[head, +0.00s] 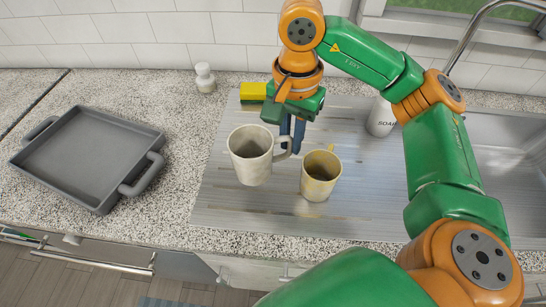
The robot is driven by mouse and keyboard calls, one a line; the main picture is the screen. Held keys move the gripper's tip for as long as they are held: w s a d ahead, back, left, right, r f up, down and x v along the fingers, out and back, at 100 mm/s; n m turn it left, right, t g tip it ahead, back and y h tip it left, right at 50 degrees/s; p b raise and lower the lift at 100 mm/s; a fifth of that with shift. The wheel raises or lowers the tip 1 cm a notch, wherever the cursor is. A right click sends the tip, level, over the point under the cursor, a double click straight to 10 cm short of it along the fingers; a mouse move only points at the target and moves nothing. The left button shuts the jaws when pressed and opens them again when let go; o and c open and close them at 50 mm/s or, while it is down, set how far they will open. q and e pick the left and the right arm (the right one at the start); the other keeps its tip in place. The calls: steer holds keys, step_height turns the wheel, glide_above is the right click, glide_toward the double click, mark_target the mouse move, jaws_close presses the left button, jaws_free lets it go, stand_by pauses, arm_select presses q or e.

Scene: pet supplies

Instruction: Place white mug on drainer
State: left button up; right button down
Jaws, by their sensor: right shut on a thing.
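The white mug (247,160) is upright over the left part of the grey metal drainer (225,206). I cannot tell whether its base touches the drainer. My right gripper (291,140) comes down from behind and is shut at the mug's handle, on the mug's right side. The fingertips are partly hidden by the handle and the neighbouring mug. My left gripper is not in view.
A yellowish mug (320,177) stands on the drainer close to the right of the white mug. A yellow sponge (253,92), a soap bottle (381,117) and a small white bottle (205,78) are behind. A grey pan (90,155) sits left; the sink (505,150) is right.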

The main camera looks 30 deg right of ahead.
steer(key=w+f, duration=0.1)
steer(key=w+a+f, duration=0.1)
steer(key=f, duration=0.1)
steer(key=w+f, duration=0.1)
steer(key=shift+a+f, duration=0.15)
steer(key=shift+a, duration=0.15)
step_height(320, 180, down, 2)
steer(key=shift+s+d+f, duration=0.1)
steer(key=shift+d+f, duration=0.05)
steer(key=shift+f, duration=0.3)
steer(key=shift+f, duration=0.15)
steer(key=c, duration=0.9)
jaws_free()
steer(key=shift+o, duration=0.2)
